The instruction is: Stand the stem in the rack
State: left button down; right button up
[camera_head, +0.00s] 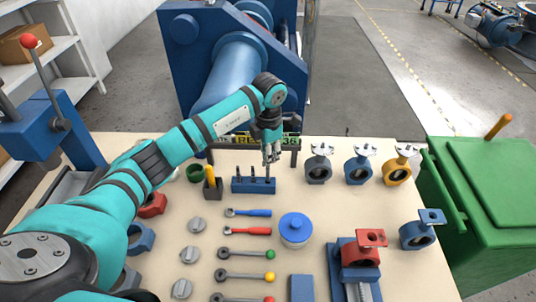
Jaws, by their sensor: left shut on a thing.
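My left gripper (271,156) points down over the right end of a small blue rack (252,186) at the back of the table. It is shut on a thin dark stem (268,171), which looks upright at the rack's right end. Whether the stem's lower end is inside a hole or just above it is too small to tell. Other thin upright pieces show at the rack's left and middle. The fingers hide the stem's upper part. My right gripper is not in view.
A dark holder with a yellow-handled tool (211,184) stands just left of the rack. A sign frame (256,141) stands behind it. Several valve bodies (319,167) stand to the right.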

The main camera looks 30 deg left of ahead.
pick_arm(q)
jog(key=shift+f+b, duration=0.45)
jog(key=shift+f, duration=0.15)
jog(key=shift+f+b, duration=1.05)
jog(key=shift+f, duration=0.45)
dwell(0.6)
jog(key=c, duration=1.4)
grip_release()
jog(key=shift+o, duration=0.2)
jog(key=shift+r+p, duration=2.25)
jog(key=shift+r, duration=1.3)
